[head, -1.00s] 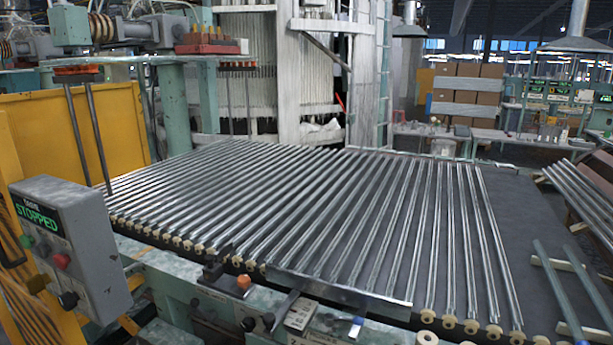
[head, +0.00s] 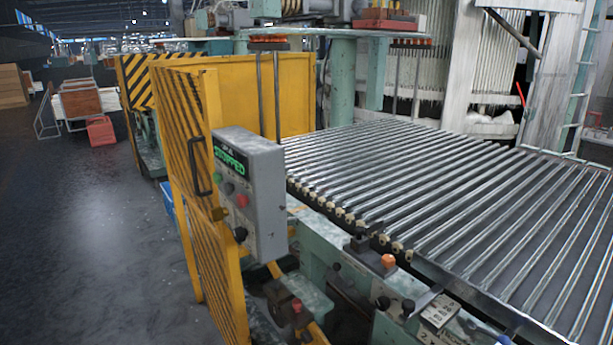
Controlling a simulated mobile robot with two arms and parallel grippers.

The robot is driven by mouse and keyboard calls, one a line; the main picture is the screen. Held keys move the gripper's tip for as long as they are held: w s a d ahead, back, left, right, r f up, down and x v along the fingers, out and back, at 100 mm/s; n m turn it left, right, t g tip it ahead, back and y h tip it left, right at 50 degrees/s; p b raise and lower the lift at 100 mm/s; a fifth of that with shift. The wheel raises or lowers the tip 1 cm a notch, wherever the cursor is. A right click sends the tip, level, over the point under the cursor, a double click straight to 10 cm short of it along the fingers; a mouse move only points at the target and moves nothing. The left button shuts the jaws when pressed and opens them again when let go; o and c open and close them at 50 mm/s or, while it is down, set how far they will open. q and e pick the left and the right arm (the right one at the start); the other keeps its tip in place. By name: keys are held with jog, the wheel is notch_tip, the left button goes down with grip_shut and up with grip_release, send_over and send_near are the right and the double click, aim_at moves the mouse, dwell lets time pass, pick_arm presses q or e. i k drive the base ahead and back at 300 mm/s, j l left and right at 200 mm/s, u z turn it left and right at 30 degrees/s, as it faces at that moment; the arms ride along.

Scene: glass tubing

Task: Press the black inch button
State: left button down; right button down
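A grey control box (head: 262,195) stands at the near left end of the roller table, with a lit green display (head: 229,163) reading STOPPED. Small coloured buttons sit on its face under the display, among them a red one (head: 241,200). A black button (head: 240,234) sticks out low on the same face. Its label is too small to read, so I cannot tell for sure that it is the inch button. Neither of my grippers is in view.
A yellow guard gate (head: 200,200) with a black handle stands left of the box. The floor (head: 90,240) at left is open.

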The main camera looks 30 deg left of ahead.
aim_at(228, 188)
jog(key=j+u, duration=0.2)
jog(key=u, duration=0.9)
jog(key=i+l, duration=0.05)
